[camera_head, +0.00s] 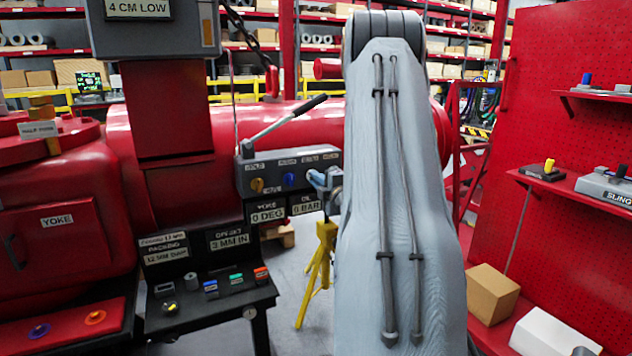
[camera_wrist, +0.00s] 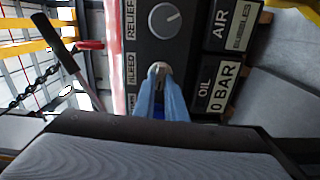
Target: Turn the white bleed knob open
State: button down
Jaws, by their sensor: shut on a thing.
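The white bleed knob (camera_wrist: 160,68) sits on the dark panel beside the BLEED label (camera_wrist: 131,69) in the wrist view. Only its pale top end shows between my fingertips. My gripper (camera_wrist: 160,82) is shut on it, with its two blue fingers on either side. In the head view my gripper (camera_head: 322,180) reaches the right end of the grey control box (camera_head: 262,170), and the bleed knob cannot be made out there. The knob's exact turn angle is mostly hidden by the fingers.
A grey relief knob (camera_wrist: 165,20) is close to the bleed knob. OIL 0 BAR (camera_wrist: 217,87) and AIR BUBBLES (camera_wrist: 233,27) signs adjoin.

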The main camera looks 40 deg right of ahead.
jog(key=c, duration=1.8)
grip_release()
jog(key=shift+s, duration=0.1)
jog(key=b+v, duration=0.1)
jog(key=v, duration=0.6)
jog(key=shift+s+a, duration=0.15)
jog(key=shift+s, duration=0.1)
